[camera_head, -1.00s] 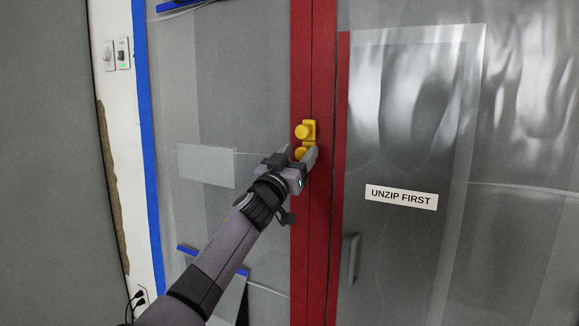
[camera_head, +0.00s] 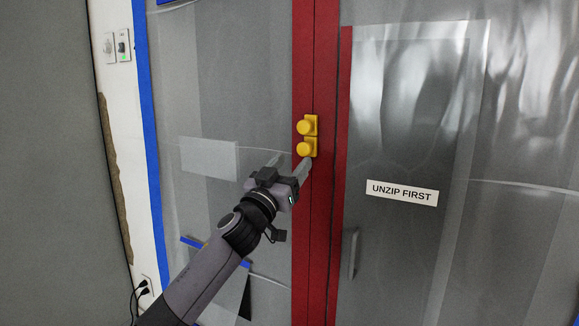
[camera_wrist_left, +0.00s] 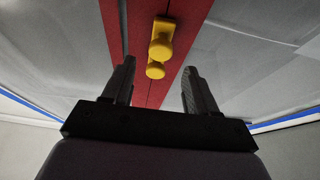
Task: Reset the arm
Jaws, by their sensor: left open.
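My left gripper (camera_head: 292,164) reaches up from the lower left in the head view. Its fingers are apart, with nothing between them, just below two yellow knobs (camera_head: 307,138) on the red zipper strip (camera_head: 318,230). In the left wrist view, both dark fingers (camera_wrist_left: 157,80) are spread, and the yellow knobs (camera_wrist_left: 160,45) show beyond and between them, apart from the fingertips. The knobs sit one above the other. My right gripper is not in view.
A clear plastic sheet wall spreads on both sides of the strip. A panel with an "UNZIP FIRST" label (camera_head: 402,192) and a grey handle (camera_head: 350,254) is to the right. Wall switches (camera_head: 117,46) and blue tape (camera_head: 147,120) are at the left.

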